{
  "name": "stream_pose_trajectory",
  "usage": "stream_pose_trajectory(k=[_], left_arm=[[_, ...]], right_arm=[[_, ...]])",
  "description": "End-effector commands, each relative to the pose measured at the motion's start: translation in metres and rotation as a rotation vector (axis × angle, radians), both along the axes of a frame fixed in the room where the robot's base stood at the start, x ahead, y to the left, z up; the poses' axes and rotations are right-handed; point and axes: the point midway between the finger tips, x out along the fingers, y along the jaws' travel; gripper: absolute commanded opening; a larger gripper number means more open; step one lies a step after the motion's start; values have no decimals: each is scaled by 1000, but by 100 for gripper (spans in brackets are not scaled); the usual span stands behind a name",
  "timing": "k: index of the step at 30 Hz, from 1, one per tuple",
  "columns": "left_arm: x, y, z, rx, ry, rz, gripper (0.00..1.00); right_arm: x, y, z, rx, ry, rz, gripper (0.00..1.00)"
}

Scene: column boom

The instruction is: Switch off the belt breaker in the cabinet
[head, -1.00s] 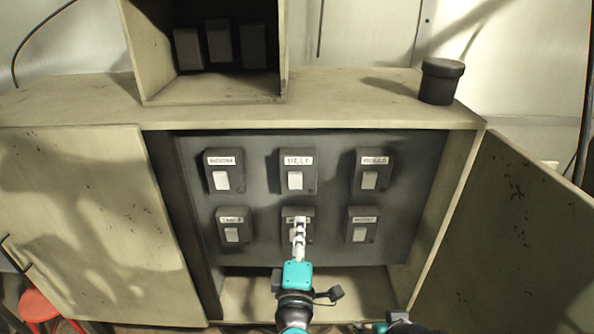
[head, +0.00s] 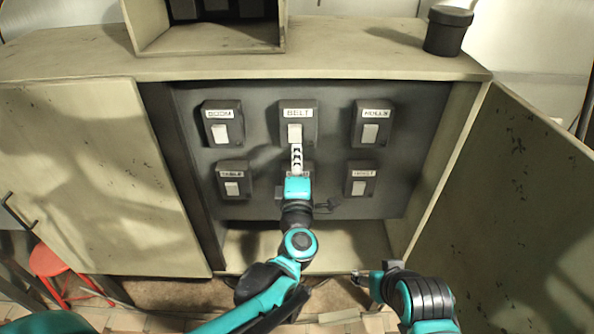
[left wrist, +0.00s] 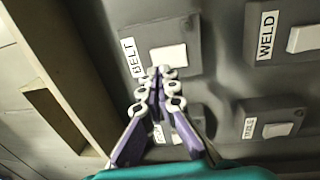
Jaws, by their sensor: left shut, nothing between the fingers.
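The belt breaker (head: 297,112) is a dark box labelled BELT, top middle on the cabinet's (head: 460,70) grey panel. Its pale rocker (head: 294,132) also shows in the left wrist view (left wrist: 170,57). I cannot tell whether it is on or off. My left gripper (head: 296,148) is shut and empty. Its fingertips are at the rocker's lower edge in the head view; in the left wrist view the tips (left wrist: 163,73) lie close beside the rocker. Contact is unclear. My right gripper (head: 364,281) is low in front of the cabinet; its fingers are too small to judge.
The BOOM breaker (head: 222,122) is left of BELT; another breaker (head: 371,122) is right. The WELD breaker (left wrist: 280,35) is below BELT, mostly hidden by my left gripper in the head view. The open doors (head: 90,180) flank the cabinet. A red stool (head: 48,261) stands lower left.

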Motion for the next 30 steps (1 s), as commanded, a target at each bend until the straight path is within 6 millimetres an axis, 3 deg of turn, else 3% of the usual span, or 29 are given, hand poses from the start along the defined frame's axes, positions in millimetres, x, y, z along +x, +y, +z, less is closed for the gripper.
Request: stream_pose_trajectory(k=[3,9,30], left_arm=[[23,1,2,2,0,2,0],[46,0,5,0,0,0,0],[60,0,10,1,-1,0,0]], right_arm=[[0,0,-3,0,0,0,62],[0,0,-5,0,0,0,62],[0,0,-4,0,0,0,62]])
